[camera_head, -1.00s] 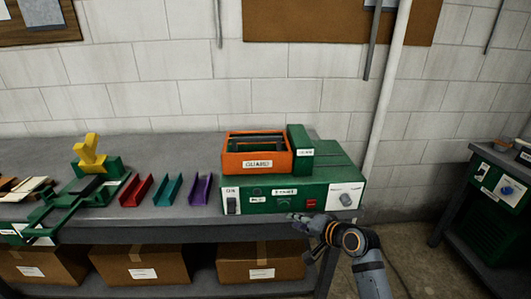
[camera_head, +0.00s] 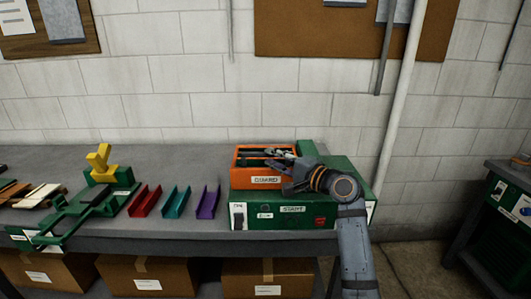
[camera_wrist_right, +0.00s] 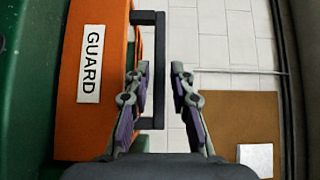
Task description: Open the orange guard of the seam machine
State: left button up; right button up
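The seam machine (camera_head: 335,190) is a green box on the bench with a START label. Its orange guard (camera_head: 240,170), labelled GUARD, sits on top at the left and is down. In the right wrist view the guard (camera_wrist_right: 88,130) fills the left side, with a black handle (camera_wrist_right: 159,60) standing off it. My right gripper (camera_head: 280,158) is over the guard's right part, partly hiding it. In the wrist view my right gripper (camera_wrist_right: 163,80) is open. The handle's long bar shows between its fingers, with no clear contact. My left gripper is not in view.
Red (camera_head: 145,200), teal (camera_head: 176,203) and purple (camera_head: 208,202) channel pieces lie left of the machine. Further left is a green tool with a yellow lever (camera_head: 99,160). A pipe (camera_head: 402,110) runs up the wall behind. Cardboard boxes (camera_head: 150,272) fill the lower shelf.

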aim_at(269, 156)
jog(key=shift+x, duration=1.8)
grip_shut()
